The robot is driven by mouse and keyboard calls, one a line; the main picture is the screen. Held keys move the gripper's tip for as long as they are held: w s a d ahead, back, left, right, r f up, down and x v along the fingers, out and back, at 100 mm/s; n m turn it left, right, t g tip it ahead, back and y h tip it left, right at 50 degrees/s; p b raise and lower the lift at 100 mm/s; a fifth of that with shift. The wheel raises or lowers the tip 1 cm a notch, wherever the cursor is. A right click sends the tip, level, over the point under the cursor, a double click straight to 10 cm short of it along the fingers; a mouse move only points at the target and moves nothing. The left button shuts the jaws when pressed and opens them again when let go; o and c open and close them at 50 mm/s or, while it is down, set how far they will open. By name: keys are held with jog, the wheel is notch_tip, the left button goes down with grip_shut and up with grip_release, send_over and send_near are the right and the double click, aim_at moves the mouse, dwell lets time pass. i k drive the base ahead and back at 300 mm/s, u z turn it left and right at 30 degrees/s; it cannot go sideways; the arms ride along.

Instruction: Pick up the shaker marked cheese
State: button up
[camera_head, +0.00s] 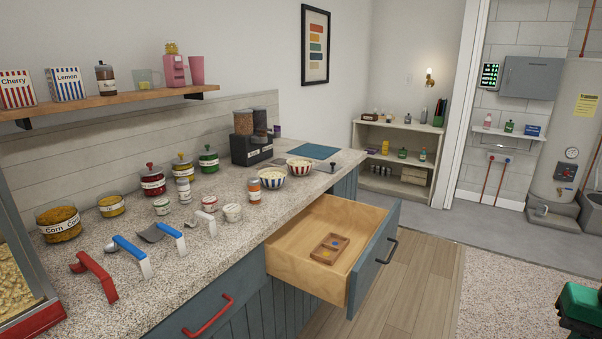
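An orange shaker (254,190) with a pale label band stands upright on the speckled counter (215,265), near its front edge and just behind the open drawer. A white shaker (184,190) stands further left, in front of the lidded jars. The lettering on both shakers is too small to read, so I cannot tell which is marked cheese. My gripper cannot be made out in this view.
Scoops with red (95,272), blue and white handles lie at the counter's front left. The open drawer (318,250) juts out below. A green-and-black object (580,305) fills the lower right corner.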

aim_at(253, 182)
jog(key=u, duration=0.45)
jog(key=i, duration=1.35)
jog(key=u, duration=0.05)
